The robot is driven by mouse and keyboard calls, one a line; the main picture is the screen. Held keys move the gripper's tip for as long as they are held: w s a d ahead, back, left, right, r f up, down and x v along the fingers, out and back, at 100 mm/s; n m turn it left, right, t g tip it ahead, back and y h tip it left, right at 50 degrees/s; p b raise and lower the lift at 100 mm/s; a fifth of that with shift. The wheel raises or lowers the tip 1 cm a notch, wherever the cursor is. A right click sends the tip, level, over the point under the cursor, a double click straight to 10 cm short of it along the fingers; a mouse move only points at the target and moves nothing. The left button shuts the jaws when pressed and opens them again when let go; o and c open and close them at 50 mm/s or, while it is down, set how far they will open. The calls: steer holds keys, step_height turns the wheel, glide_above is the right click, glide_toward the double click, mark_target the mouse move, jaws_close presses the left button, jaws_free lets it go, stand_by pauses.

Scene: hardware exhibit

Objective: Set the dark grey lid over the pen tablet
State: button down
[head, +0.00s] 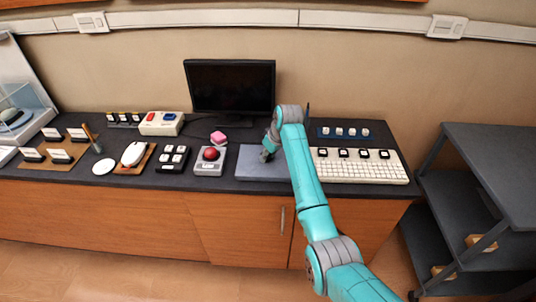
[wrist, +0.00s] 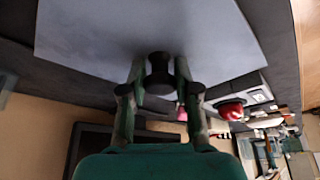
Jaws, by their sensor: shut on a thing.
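The grey lid (head: 250,168) is a flat rectangular panel at the front of the counter, between the red trackball and the white keyboard. In the wrist view the lid (wrist: 90,40) fills the upper part, with a dark round knob (wrist: 158,68) standing on it. My gripper (head: 266,156) is at the lid's middle, and in the wrist view its fingers (wrist: 160,78) are shut on the knob from both sides. I cannot make out the pen tablet; it may be hidden under the lid. Whether the lid touches the counter is unclear.
The red trackball (head: 210,160) sits close to the lid's left and the keyboard (head: 360,166) to its right. Small exhibits line the left counter (head: 215,188); a grey cart (head: 490,165) stands at right.

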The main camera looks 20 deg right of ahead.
steer(key=shift+c, duration=1.4)
jaws_free()
steer(key=shift+r, duration=0.1)
steer(key=shift+r, duration=3.45)
